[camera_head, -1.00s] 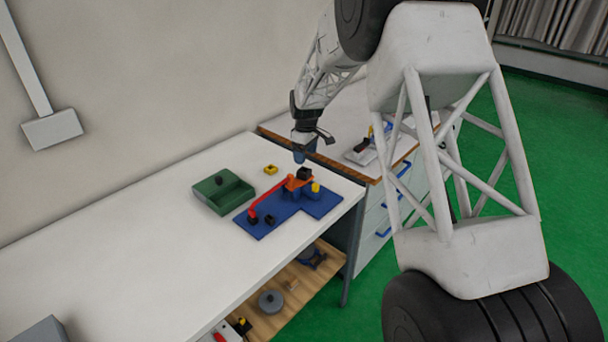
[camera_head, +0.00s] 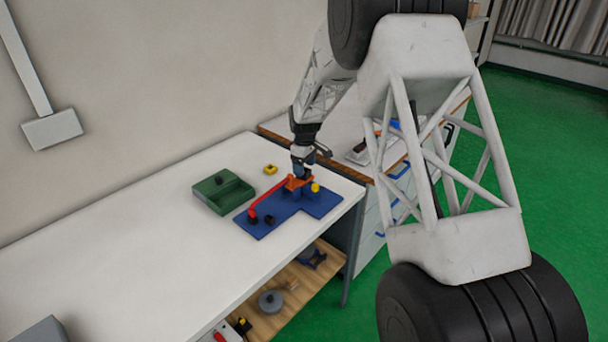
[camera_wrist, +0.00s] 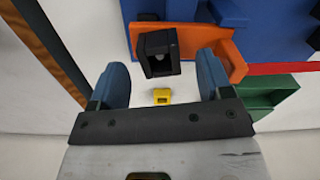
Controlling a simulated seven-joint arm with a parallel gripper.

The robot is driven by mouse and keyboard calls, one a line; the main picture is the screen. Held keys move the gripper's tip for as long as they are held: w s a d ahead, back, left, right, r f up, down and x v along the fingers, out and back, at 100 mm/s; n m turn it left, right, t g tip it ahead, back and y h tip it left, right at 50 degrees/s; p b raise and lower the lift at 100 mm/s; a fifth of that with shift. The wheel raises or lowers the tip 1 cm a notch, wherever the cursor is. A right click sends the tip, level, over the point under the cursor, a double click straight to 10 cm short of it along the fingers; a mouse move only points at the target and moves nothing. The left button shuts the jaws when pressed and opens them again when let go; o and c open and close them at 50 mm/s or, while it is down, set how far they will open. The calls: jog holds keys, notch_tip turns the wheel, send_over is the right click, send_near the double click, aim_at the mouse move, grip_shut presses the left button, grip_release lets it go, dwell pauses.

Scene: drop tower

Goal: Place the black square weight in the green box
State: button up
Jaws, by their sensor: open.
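A black square weight (camera_wrist: 158,52) sits on the orange holder (camera_wrist: 205,47) of the drop tower, at the end of its red arm (camera_head: 265,201). My gripper (camera_head: 302,172) is right above the orange holder. In the wrist view my gripper (camera_wrist: 161,82) is open, with one blue finger left and one right of the weight; I cannot tell whether either touches it. In the head view the gripper mostly hides this weight. The green box (camera_head: 232,195) stands left of the tower, with a small black knob-like piece (camera_head: 218,180) in it. Its edge shows in the wrist view (camera_wrist: 268,92).
The tower's blue base (camera_head: 262,229) lies near the table's front edge. A small black piece (camera_head: 269,219) is on it, and a yellow piece (camera_head: 315,187) is beside the holder. A yellow block (camera_head: 270,169) lies behind. The white table (camera_head: 130,245) is clear to the left.

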jog(key=shift+f, duration=1.25)
jog(key=c, duration=1.3)
jog(key=shift+o, duration=0.2)
jog(key=shift+r, duration=0.85)
notch_tip(320, 180, up, 2)
jog(key=shift+r, duration=0.1)
jog(key=s+d+r, duration=0.1)
jog(key=s+d, duration=0.1)
jog(key=s, duration=1.4)
jog(key=shift+d, duration=0.1)
